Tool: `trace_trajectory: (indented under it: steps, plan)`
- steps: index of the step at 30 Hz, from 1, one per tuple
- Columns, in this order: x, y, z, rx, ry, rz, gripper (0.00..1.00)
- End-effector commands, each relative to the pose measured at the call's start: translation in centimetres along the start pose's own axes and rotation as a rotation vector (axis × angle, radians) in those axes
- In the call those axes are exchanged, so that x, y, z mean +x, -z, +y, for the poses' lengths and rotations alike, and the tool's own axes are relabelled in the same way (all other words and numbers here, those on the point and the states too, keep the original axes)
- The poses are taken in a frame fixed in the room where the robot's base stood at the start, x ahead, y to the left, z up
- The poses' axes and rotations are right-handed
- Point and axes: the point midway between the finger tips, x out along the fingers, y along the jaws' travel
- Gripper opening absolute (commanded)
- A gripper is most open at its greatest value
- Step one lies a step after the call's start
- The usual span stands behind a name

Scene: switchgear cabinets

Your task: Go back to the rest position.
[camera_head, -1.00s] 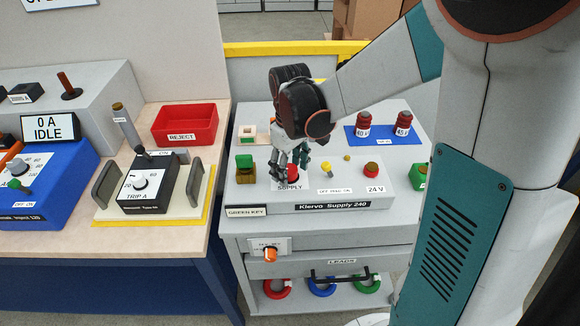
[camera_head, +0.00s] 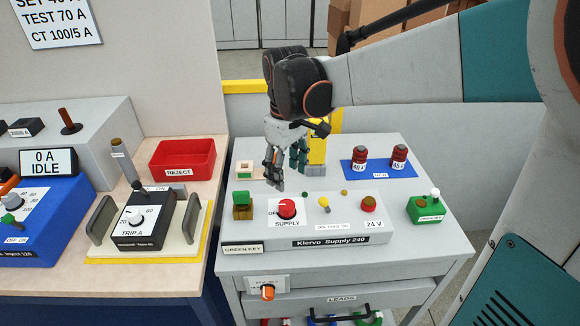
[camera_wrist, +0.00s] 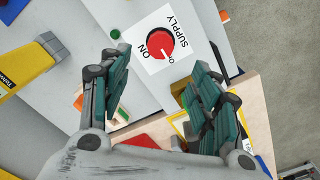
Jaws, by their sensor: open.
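My gripper (camera_head: 285,162) hangs above the back of the grey supply unit (camera_head: 375,228), with its fingers apart and nothing between them. In the wrist view my gripper (camera_wrist: 160,90) is also open and empty. The red supply knob (camera_head: 287,209) lies in front of and below the fingers, apart from them. My arm reaches in from the right.
A green block (camera_head: 242,207), a yellow switch (camera_head: 324,203) and a red button (camera_head: 368,203) sit on the unit. Behind are red cylinders (camera_head: 359,149) on a blue mat. A red REJECT tray (camera_head: 183,160) and a TRIP A device (camera_head: 146,220) stand left.

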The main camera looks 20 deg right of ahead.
Motion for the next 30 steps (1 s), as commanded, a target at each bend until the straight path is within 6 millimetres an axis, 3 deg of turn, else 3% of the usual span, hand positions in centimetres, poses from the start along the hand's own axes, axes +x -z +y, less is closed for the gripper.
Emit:
trace_trajectory:
  steps: [17,30]
  plan:
    - [-1.1,-0.8,-0.5,0.014,-0.009,0.017,0.57]
    - [-3.1,-7.3,-4.2,0.228,-0.109,0.275,0.57]
